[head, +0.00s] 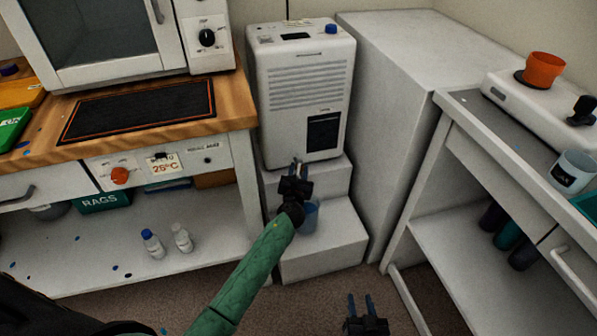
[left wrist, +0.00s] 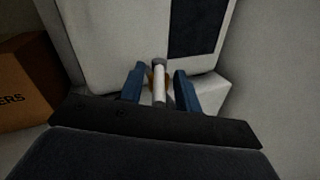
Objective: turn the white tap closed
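The white dispenser (head: 305,95) stands on a stepped white block, with its tap low on the front. The white tap handle (left wrist: 159,86) shows in the left wrist view as a short white bar pointing toward me, with an orange-brown part behind it. My left gripper (head: 297,170) is at the tap; its blue fingers (left wrist: 160,87) are open, one on each side of the handle, with a gap on both sides. In the head view the gripper mostly hides the tap. My right gripper (head: 360,302) is open and empty, low over the floor.
A blue cup (head: 309,217) stands on the lower step beneath the tap, partly hidden by my left wrist. A bench with bottles (head: 167,242) on its shelf is at left. A bench with an orange pot (head: 542,70) and grey mug (head: 572,172) is at right.

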